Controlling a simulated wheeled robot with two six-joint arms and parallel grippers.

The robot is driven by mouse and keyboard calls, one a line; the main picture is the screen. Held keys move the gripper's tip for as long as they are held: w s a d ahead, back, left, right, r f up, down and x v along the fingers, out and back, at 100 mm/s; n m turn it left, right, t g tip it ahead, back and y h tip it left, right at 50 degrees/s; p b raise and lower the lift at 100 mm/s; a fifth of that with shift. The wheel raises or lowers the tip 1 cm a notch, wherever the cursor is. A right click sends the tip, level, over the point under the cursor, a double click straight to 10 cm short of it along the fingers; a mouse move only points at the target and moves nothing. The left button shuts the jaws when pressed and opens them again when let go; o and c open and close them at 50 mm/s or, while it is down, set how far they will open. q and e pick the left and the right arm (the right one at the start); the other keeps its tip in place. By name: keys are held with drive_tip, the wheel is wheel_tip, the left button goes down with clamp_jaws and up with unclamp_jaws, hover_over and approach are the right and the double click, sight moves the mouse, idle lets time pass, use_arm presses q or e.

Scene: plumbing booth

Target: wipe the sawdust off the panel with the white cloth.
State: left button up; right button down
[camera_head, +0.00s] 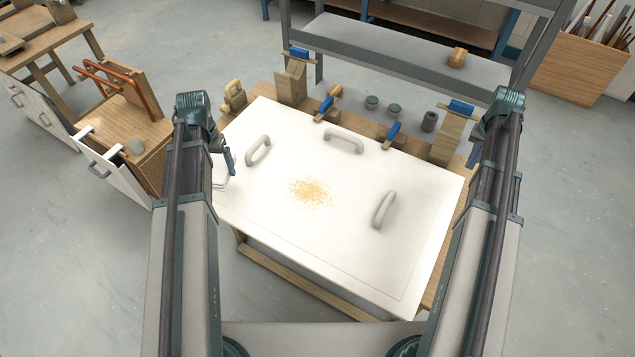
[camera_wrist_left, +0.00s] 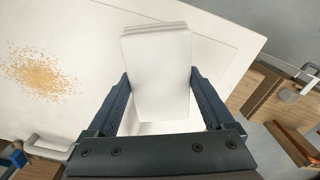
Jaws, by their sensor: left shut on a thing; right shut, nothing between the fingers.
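The white panel (camera_head: 290,235) lies on a wooden bench. A loose patch of tan sawdust (camera_head: 312,192) lies near its middle, and the sawdust also shows at the left of the left wrist view (camera_wrist_left: 42,74). My left gripper (camera_head: 229,160) is over the panel's left edge, away from the sawdust. In the left wrist view my left gripper (camera_wrist_left: 158,82) is shut on the folded white cloth (camera_wrist_left: 157,65). In the head view the cloth is mostly hidden beside my arm. My right gripper (camera_head: 474,155) is shut and empty beyond the panel's right edge, mostly hidden by my arm.
Three grey handles stand up from the panel: left (camera_head: 258,150), back (camera_head: 343,141) and right (camera_head: 384,209). The panel's front part is clear.

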use_arm(q)
drive_tip(key=shift+f+b, duration=2.7)
drive_tip(key=shift+f, duration=0.1)
use_arm(e)
drive_tip(key=shift+f, duration=2.8)
use_arm(q)
drive_tip(key=shift+r, duration=0.15)
use_arm(e)
drive_tip(key=shift+r, duration=0.15)
use_arm(q)
drive_tip(key=shift+r+p, duration=2.85)
drive_tip(key=shift+p, duration=0.15)
use_arm(e)
drive_tip(key=shift+r, duration=2.85)
use_arm(q)
drive_tip(key=shift+r, duration=0.15)
use_arm(e)
drive_tip(key=shift+r, duration=0.15)
wheel_tip(320, 180, up, 12)
drive_tip(key=p, duration=1.2)
hover_over(461, 181)
use_arm(q)
wheel_tip(461, 181, up, 12)
use_arm(e)
drive_tip(key=shift+a, duration=0.1)
